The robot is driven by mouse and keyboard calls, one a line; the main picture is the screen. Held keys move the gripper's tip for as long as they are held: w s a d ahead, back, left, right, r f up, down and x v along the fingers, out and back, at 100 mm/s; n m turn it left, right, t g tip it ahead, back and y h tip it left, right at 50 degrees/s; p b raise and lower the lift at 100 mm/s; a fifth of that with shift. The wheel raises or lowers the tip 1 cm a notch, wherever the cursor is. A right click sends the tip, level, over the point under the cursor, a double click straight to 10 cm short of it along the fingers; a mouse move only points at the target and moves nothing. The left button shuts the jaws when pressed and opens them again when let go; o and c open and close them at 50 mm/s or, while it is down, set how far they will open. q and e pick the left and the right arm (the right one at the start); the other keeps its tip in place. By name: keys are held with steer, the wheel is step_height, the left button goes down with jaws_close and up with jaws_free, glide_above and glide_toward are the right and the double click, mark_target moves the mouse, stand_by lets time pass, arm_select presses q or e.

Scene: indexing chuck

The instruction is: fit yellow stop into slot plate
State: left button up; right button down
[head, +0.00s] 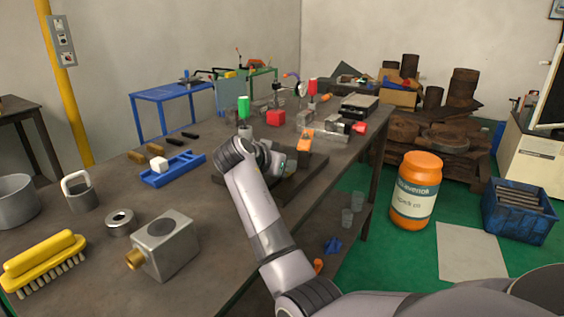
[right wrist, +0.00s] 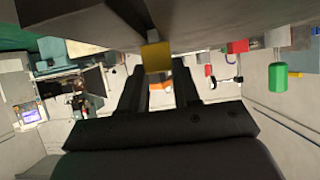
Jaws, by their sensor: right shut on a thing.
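My right gripper (head: 284,158) is over the middle of the workbench, seen mostly from behind in the head view. In the right wrist view its two dark fingers (right wrist: 157,72) are shut on a small yellow block, the yellow stop (right wrist: 155,57), which shows at the fingertips. The stop is hidden by my arm in the head view. A dark flat plate (head: 292,187) lies under the gripper, partly covered by my arm. I cannot make out a slot in it, or whether the stop touches it. My left gripper is not in view.
An orange block (head: 305,141) and a grey vise-like fixture (head: 328,132) stand just beyond the gripper. A blue tray (head: 187,163), a grey metal block with a brass fitting (head: 165,245) and a yellow brush (head: 43,262) lie left. The bench's right edge is close to my arm.

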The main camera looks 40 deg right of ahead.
steer(key=c, duration=0.7)
jaws_free()
steer(key=shift+c, duration=0.2)
steer(key=shift+f, duration=0.1)
steer(key=v, duration=0.7)
steer(key=shift+a, duration=0.1)
steer(key=shift+s, duration=0.15)
